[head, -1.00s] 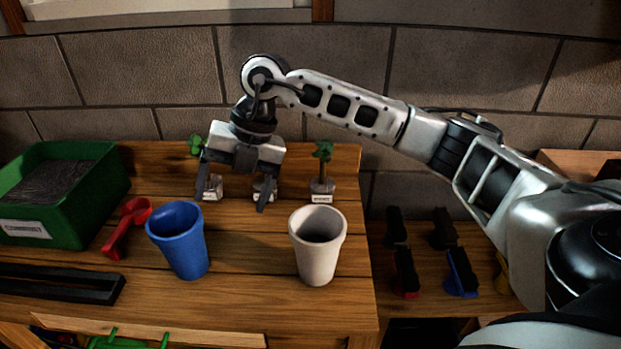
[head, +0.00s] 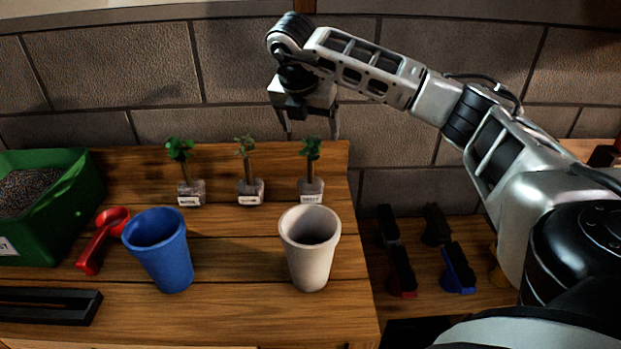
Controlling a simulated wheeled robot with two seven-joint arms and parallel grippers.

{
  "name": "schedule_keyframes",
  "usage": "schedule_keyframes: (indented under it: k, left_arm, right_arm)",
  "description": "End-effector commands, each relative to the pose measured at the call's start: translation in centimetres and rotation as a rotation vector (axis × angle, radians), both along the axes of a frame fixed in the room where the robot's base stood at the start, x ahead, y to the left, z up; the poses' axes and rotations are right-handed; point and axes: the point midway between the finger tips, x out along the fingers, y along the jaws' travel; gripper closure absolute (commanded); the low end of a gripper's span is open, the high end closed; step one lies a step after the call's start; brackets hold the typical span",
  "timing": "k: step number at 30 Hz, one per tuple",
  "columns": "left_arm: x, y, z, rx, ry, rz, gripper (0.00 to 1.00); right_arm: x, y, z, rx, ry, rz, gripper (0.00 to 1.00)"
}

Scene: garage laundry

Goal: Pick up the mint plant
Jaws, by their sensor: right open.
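Three small potted seedlings stand upright in a row at the back of the wooden bench: a left plant (head: 181,152), a middle plant (head: 245,150) and a right plant (head: 311,152). Each sits in a small clear pot with a white label. The labels are too small to read surely, so I cannot tell which is the mint plant. My right gripper (head: 312,133) is open and empty, pointing down, just above the right plant's leaves in the picture. Its depth relative to that plant is hard to tell. My left gripper is not in view.
A blue cup (head: 160,255) and a whitish cup (head: 309,262) stand in front of the plants. A red scoop (head: 98,245) lies by the green compost bin (head: 85,200) at left. A black tray (head: 50,305) lies front left. Clamps (head: 458,275) lie on the right shelf.

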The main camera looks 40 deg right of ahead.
Motion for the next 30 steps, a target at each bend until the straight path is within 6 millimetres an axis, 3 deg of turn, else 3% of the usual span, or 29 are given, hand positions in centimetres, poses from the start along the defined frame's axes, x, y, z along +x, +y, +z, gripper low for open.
schedule_keyframes:
  k: [5,13,22,23,30]
  left_arm:
    - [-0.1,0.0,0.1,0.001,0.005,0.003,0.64]
    - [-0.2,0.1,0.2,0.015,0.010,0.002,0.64]
    - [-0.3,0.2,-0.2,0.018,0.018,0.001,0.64]
    - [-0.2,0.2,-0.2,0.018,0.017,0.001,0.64]
    - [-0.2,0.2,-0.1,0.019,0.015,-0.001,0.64]
  right_arm:
    - [0.3,-0.4,-1.2,0.001,0.003,-0.001,0.18]
    - [1.1,-1.4,-4.8,0.001,0.003,-0.001,0.18]
    - [1.2,-1.5,-5.3,0.001,0.000,0.001,0.18]
    - [1.2,-1.5,-5.3,0.001,0.001,0.001,0.24]
    - [1.3,-1.5,-5.2,0.001,-0.002,0.001,0.87]
